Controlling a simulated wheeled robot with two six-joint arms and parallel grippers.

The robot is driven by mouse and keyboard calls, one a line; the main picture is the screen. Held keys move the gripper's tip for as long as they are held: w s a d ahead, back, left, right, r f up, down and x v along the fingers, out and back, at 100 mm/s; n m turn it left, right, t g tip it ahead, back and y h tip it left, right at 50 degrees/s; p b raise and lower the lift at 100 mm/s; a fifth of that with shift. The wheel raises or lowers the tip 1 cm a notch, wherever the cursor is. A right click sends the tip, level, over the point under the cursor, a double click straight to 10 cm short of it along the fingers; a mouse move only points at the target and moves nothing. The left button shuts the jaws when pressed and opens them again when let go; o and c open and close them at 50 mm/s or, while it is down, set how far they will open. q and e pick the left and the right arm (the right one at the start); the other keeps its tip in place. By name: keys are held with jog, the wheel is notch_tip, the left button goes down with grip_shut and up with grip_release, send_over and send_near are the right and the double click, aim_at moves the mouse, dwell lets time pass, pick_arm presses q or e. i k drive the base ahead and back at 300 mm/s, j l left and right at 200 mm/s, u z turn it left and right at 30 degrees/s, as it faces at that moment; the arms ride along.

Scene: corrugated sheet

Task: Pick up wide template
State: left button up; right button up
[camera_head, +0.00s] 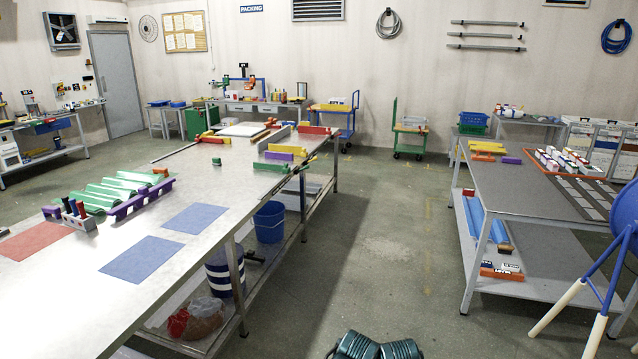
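I cannot tell for sure which piece is the wide template. A long purple piece with a notched edge (140,200) stands along the near right side of a green corrugated sheet (113,192) on the left table. At the far end of that table lie several long bars: a red one (316,130), a yellow one (287,148), a purple one (279,156) and a green one (270,167). On the right table lie yellow pieces (487,147) and a small purple piece (511,160).
The left table (60,310) also carries blue mats (194,218), a red mat (33,241) and a tool holder (82,222). A blue bucket (269,222) stands beneath. The floor aisle (380,240) between the tables is clear. A blue stand with white-tipped legs (603,285) is at right.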

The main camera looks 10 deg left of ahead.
aim_at(120, 210)
jog(key=i+j+u, duration=0.1)
jog(key=i+u, duration=0.35)
jog(key=i+l+u, duration=0.1)
jog(key=i+u, duration=0.35)
jog(key=i+l+u, duration=0.3)
jog(key=i+u, duration=0.15)
jog(key=i, duration=0.15)
jog(key=i+u, duration=0.5)
jog(key=i+l+u, duration=0.15)
jog(key=i+u, duration=0.35)
